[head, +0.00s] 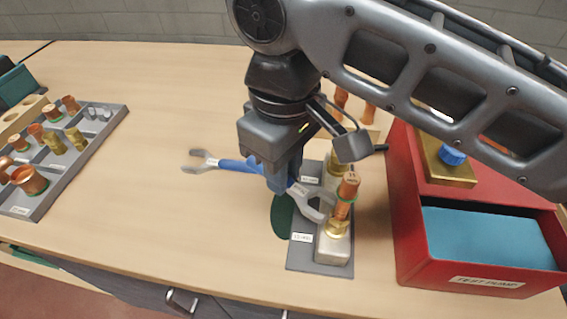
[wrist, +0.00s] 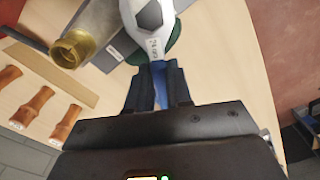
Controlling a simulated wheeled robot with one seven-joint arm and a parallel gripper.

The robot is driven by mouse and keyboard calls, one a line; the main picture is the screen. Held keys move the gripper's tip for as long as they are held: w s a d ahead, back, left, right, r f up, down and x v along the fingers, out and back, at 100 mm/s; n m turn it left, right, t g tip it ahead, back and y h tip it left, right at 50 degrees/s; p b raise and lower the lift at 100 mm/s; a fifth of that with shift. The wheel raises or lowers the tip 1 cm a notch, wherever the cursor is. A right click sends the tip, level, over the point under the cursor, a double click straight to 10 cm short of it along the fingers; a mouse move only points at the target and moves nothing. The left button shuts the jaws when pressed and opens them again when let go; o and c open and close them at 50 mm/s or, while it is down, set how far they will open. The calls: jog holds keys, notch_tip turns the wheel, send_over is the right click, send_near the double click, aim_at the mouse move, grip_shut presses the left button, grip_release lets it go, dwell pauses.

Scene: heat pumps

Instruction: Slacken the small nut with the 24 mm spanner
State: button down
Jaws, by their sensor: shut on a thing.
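My gripper (head: 284,180) is shut on the blue handle of the spanner (head: 236,165), also visible between the fingers in the wrist view (wrist: 158,82). The spanner's near open jaw (head: 316,205) bears a label reading about 24 mm in the wrist view. I cannot tell whether the jaw is around the nut. A second brass fitting (head: 334,168) stands behind, partly hidden by my gripper. Both are on a grey plate (head: 303,256).
A red box (head: 412,245) labelled test pump, with a blue inside, stands close on the right. A grey tray (head: 100,135) of copper and brass fittings lies at left. A dark green round thing (head: 281,216) is beside the plate. The table's left middle (head: 150,200) is clear.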

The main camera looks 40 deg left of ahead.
jog(key=shift+d, duration=0.2)
jog(key=shift+d+p, duration=0.35)
jog(key=shift+w+d+p, duration=0.1)
jog(key=shift+d+p, duration=0.35)
jog(key=shift+d, duration=0.35)
dwell(0.4)
dwell(0.3)
jog(key=shift+s+n+p, duration=0.4)
jog(key=shift+n+p, duration=0.1)
jog(key=shift+n, duration=0.2)
